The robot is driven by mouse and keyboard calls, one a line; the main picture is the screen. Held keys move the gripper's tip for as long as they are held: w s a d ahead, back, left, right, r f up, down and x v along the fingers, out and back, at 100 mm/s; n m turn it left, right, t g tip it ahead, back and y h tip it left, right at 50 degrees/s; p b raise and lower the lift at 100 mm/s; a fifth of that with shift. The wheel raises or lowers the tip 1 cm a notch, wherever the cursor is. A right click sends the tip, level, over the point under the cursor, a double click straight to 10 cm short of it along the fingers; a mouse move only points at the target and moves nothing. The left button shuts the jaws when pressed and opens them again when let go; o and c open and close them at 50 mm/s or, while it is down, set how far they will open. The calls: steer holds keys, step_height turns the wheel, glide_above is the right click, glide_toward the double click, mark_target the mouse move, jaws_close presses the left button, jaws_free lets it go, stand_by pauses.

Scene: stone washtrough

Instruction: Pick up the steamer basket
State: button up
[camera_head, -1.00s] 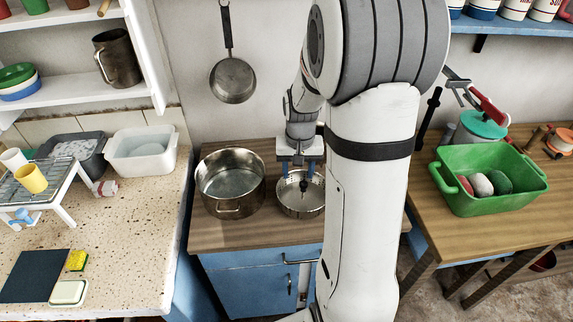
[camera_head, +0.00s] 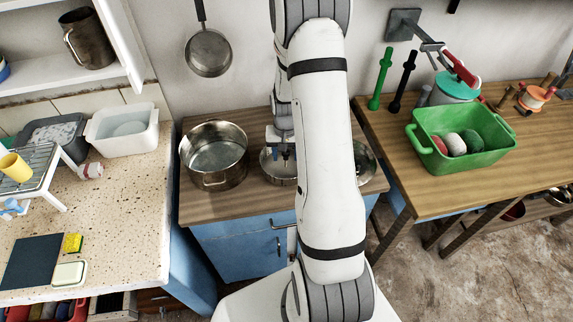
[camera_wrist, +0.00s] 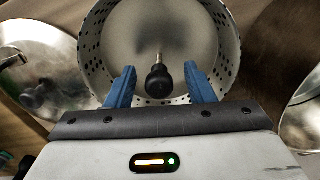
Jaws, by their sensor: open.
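The steamer basket (camera_head: 268,174) is a round metal bowl with a perforated wall, on the wooden top of the blue cabinet. My arm partly hides it in the head view. In the wrist view the basket (camera_wrist: 94,73) fills the upper middle, with a black knob (camera_wrist: 158,82) on a thin metal post at its centre. My gripper (camera_wrist: 160,72) has blue fingers, open and apart. It also shows over the basket in the head view (camera_head: 284,158). The knob appears between the fingers, with gaps on both sides. Whether they are level with it is unclear.
A large steel pot (camera_head: 213,182) stands left of the basket. A shiny metal round piece (camera_head: 366,166) lies to its right, partly behind my arm. A green tub (camera_head: 463,160) stands on the right table. A speckled counter (camera_head: 120,215) is at left.

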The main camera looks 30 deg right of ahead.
steer(key=shift+f, duration=0.3)
steer(key=shift+c, duration=0.2)
jaws_close()
